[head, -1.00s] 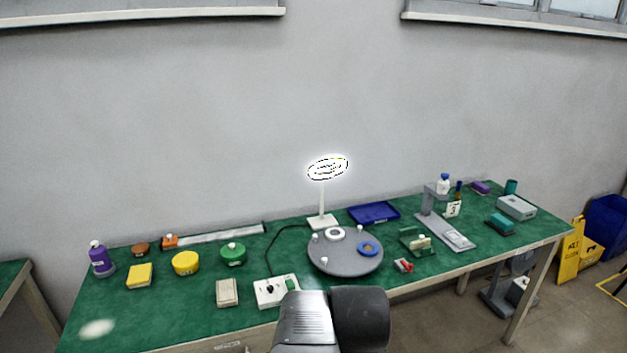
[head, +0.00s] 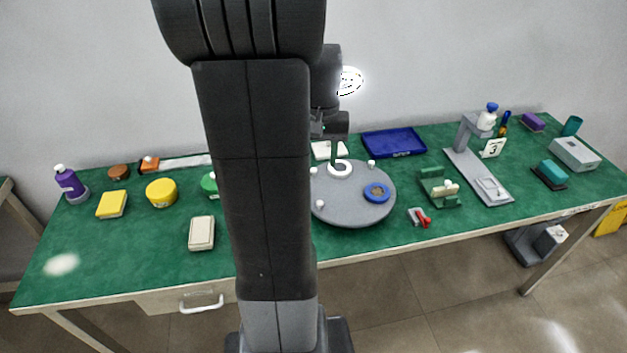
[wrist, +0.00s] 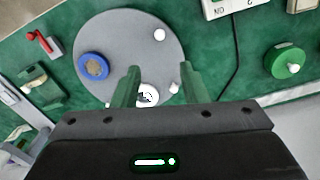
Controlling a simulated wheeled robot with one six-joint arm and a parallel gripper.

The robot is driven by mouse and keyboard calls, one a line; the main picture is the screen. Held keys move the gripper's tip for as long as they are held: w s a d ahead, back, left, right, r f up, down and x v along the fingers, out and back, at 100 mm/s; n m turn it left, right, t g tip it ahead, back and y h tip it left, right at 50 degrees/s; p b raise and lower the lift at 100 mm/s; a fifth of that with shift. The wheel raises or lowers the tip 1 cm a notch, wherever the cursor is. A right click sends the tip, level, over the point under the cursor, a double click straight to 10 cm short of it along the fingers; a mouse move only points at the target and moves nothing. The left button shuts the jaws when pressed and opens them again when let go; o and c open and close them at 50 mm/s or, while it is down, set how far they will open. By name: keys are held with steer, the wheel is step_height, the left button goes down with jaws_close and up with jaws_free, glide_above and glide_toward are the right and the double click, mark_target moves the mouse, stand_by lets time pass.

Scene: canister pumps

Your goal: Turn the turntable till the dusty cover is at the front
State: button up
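The grey round turntable (head: 350,208) stands on the green bench, with small white knobs near its rim. A blue-rimmed round cover (head: 377,193) with a brownish, dusty-looking middle lies on its right side; it also shows in the wrist view (wrist: 92,67). A white-rimmed round piece (head: 340,169) lies at the turntable's back and shows between my fingers in the wrist view (wrist: 148,95). My gripper (wrist: 160,80) is open and empty, its green fingers apart over the turntable's back part.
A blue tray (head: 394,143) lies behind the turntable. A green holder (head: 437,187) and a red-handled tool (head: 420,217) are to its right. A grey stand (head: 478,165) is farther right. My arm hides the bench left of the turntable.

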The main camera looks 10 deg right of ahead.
step_height(320, 180, down, 13)
steer(key=shift+s+f, duration=0.15)
stand_by(0.4)
jaws_close()
